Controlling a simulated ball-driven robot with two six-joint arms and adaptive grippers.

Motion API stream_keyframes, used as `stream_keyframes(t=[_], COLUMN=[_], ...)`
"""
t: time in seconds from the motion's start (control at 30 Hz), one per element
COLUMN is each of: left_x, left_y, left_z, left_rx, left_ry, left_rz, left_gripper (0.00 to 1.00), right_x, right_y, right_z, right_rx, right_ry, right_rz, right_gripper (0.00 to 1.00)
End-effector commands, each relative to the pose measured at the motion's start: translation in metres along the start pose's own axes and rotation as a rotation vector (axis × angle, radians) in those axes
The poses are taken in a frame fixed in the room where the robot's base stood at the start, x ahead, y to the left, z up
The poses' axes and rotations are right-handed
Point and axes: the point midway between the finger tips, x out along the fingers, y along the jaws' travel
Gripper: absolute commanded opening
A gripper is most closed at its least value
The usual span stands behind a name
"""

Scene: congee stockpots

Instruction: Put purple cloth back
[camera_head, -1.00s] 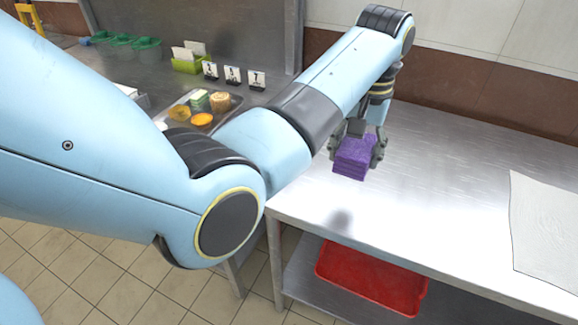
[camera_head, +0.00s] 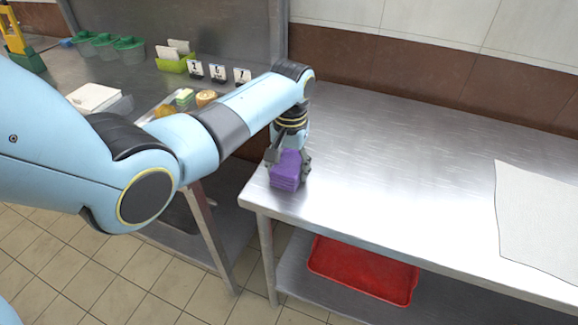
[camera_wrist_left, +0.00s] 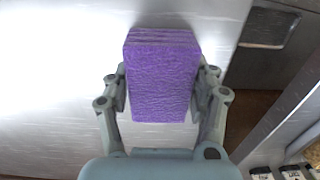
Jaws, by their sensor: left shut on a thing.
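The purple cloth (camera_head: 287,168) is a folded, layered block. My left gripper (camera_head: 288,162) is shut on it, with a finger on each side. In the head view it is over the left end of the steel table (camera_head: 400,160), near the front left corner. I cannot tell whether the cloth touches the tabletop. In the left wrist view the purple cloth (camera_wrist_left: 162,80) sits between the two fingers of the left gripper (camera_wrist_left: 160,88), with bare metal behind it. My right gripper is not in view.
A white cloth or sheet (camera_head: 535,215) lies at the right of the table. A red tray (camera_head: 362,270) is on the shelf below. Left of a gap, another counter holds green cups (camera_head: 105,45), numbered cards (camera_head: 218,73) and a food tray. The table's middle is clear.

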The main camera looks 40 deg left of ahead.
Motion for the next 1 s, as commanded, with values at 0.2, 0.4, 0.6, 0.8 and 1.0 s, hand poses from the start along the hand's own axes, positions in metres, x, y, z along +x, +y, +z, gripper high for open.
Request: stream_keyframes(t=[0.2, 0.4, 0.6, 0.8, 1.0], left_x=[-0.001, 0.002, 0.001, -0.002, -0.033], left_y=[0.000, 0.000, 0.000, 0.000, 0.000], left_z=[-0.001, -0.001, -0.001, -0.001, -0.002], left_rx=[0.000, 0.000, 0.000, 0.000, -0.001], left_ry=[0.001, 0.001, 0.001, 0.002, 0.007], left_rz=[0.000, 0.000, 0.000, 0.000, 0.000], left_gripper=[0.23, 0.73, 0.83, 0.83, 0.83], right_x=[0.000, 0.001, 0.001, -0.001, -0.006], right_y=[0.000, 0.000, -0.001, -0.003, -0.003], right_z=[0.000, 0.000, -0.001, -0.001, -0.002], right_rx=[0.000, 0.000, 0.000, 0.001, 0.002], right_ry=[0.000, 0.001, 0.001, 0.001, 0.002], right_rz=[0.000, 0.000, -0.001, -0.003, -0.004], right_gripper=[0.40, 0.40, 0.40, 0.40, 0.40])
